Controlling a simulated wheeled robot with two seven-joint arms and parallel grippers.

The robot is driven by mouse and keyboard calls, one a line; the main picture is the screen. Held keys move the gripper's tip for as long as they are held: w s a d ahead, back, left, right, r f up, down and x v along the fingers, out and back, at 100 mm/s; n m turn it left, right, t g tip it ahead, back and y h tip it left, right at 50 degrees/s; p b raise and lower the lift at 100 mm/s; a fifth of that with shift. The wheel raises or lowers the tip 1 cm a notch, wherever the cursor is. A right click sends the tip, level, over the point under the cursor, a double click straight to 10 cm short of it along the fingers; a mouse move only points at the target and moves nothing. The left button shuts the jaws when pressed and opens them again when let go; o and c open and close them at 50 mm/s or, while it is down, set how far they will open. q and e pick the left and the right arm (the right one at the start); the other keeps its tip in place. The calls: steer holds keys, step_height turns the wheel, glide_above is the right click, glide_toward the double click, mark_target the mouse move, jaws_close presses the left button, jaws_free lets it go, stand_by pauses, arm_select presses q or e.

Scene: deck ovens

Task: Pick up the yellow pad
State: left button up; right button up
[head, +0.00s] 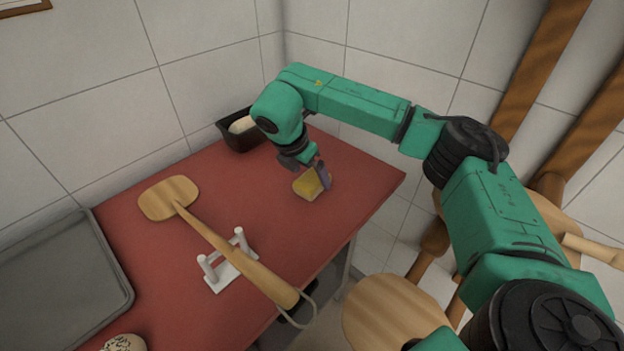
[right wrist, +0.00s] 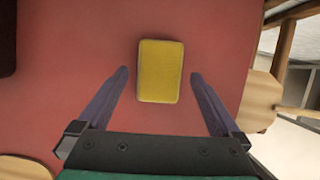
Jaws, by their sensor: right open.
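The yellow pad (head: 307,185) lies flat on the red table, near its far right corner in the head view. In the right wrist view the yellow pad (right wrist: 160,71) shows whole, upright in the picture. My right gripper (head: 318,176) is just over the pad, pointing down, and partly covers it in the head view. In the right wrist view its two fingers (right wrist: 160,76) are apart, one on each side of the pad with a gap to both. It holds nothing. My left gripper is not in view.
A wooden peel (head: 215,238) rests on a white stand (head: 222,275). A black bin (head: 236,139) stands at the back against the wall. A grey tray (head: 62,290) is at left, a speckled round item (head: 124,343) in front. More wooden peels (head: 393,312) are right of the red table (head: 150,285).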

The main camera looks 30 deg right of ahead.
steer(key=shift+d+f, duration=0.3)
steer(key=shift+f, duration=0.2)
steer(key=shift+w+f, duration=0.15)
steer(key=shift+f, duration=0.1)
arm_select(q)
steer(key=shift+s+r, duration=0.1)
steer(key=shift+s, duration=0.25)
arm_select(e)
steer(key=c, duration=1.3)
steer(key=shift+o, duration=0.2)
steer(key=shift+r, duration=0.1)
step_height(320, 180, up, 8)
steer(key=shift+w+f+b, duration=0.1)
steer(key=shift+b, duration=0.45)
step_height(320, 180, up, 12)
steer(key=p, duration=0.3)
glide_above(310, 179)
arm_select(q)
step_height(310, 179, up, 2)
